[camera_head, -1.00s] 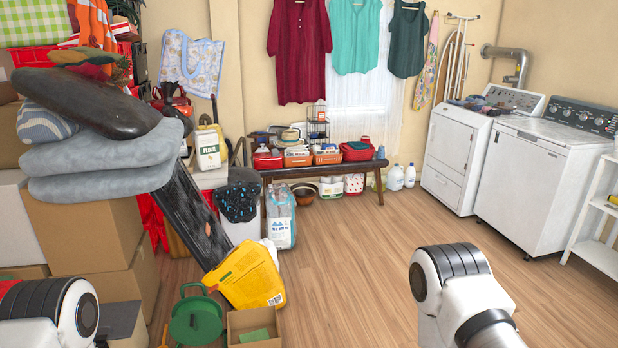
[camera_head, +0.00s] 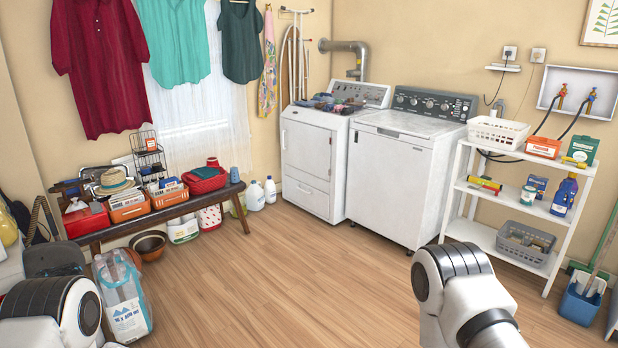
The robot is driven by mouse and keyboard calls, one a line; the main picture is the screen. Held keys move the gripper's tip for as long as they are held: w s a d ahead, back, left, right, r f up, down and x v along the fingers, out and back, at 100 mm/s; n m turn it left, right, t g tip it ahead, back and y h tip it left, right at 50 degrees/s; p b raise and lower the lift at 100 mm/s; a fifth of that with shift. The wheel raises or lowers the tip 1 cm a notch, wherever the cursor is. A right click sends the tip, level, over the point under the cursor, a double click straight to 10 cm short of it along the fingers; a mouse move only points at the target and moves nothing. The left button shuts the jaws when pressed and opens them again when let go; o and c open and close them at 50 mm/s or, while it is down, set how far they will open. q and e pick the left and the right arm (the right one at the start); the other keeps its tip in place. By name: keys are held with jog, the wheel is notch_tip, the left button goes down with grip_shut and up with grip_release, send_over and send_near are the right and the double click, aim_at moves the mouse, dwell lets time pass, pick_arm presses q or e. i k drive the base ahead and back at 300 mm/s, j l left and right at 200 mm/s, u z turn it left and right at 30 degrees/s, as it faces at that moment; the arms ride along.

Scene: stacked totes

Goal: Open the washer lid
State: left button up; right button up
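Two white machines stand side by side against the back wall in the head view. The right one, with a flat top lid (camera_head: 408,124) that looks shut and a dark control panel with knobs, appears to be the washer (camera_head: 391,180). The left one, with a front door and some cloth items on top, appears to be the dryer (camera_head: 310,160). Both machines are across the floor, well away from me. Only links of my two arms show at the bottom left and bottom right; neither gripper is in the picture.
A white shelf rack (camera_head: 515,205) with bottles and baskets stands right of the washer. A wooden bench (camera_head: 170,210) with boxes is at left. The wooden floor (camera_head: 270,265) ahead is clear.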

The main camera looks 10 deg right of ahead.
aim_at(416, 126)
jog(key=i+l+z, duration=0.3)
jog(key=i, duration=0.8)
jog(key=i+j+z, duration=0.15)
jog(key=i+z, duration=0.15)
jog(key=i, duration=0.75)
